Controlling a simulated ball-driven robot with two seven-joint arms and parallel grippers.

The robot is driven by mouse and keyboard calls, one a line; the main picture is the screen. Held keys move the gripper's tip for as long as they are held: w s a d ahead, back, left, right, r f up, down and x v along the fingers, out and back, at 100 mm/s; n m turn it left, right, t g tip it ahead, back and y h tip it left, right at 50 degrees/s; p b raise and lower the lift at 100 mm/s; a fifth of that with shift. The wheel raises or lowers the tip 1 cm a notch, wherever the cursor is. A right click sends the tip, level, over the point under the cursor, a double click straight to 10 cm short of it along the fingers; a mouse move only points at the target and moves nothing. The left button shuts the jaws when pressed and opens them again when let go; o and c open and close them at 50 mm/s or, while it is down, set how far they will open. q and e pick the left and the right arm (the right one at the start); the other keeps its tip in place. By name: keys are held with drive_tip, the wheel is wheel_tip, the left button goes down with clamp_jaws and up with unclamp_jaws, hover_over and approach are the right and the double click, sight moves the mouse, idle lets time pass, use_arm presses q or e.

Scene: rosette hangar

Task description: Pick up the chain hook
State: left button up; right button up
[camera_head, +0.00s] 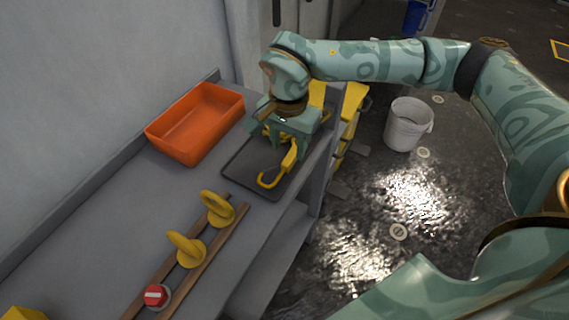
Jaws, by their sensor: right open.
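The yellow chain hook (269,180) lies on a dark grey tray (239,177) near the right edge of the workbench. Its curved end shows, and its upper part runs up beneath my right gripper (282,153). My right gripper is open and points down over the tray, with its fingers close to the hook's upper part. I cannot tell whether the fingers touch the hook. My left gripper is not in view.
An orange bin (196,124) stands left of the tray against the wall. Yellow rings (185,249), a red disc (156,295) and wooden rails (213,254) lie nearer. A white bucket (408,124) stands on the floor. The bench's middle left is clear.

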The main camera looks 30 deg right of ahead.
sight(289, 158)
wheel_tip(289, 158, down, 4)
drive_tip(key=shift+s+b, duration=0.1)
drive_tip(key=shift+b, duration=0.55)
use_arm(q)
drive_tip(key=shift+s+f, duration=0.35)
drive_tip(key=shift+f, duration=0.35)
use_arm(e)
drive_tip(key=shift+r, duration=0.15)
clamp_jaws()
drive_tip(key=shift+r, duration=0.1)
drive_tip(key=shift+r+p, duration=0.3)
wheel_tip(289, 158, up, 3)
drive_tip(key=shift+f+p, duration=0.2)
drive_tip(key=shift+p, duration=0.55)
use_arm(q)
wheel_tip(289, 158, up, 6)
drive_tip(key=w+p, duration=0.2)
drive_tip(key=p, duration=0.3)
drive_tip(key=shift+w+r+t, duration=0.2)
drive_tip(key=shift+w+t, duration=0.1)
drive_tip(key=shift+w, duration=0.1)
use_arm(e)
drive_tip(key=s+r, duration=0.9)
drive_tip(key=s, duration=0.5)
drive_tip(key=shift+a+r, duration=0.3)
drive_tip(key=shift+a, duration=0.15)
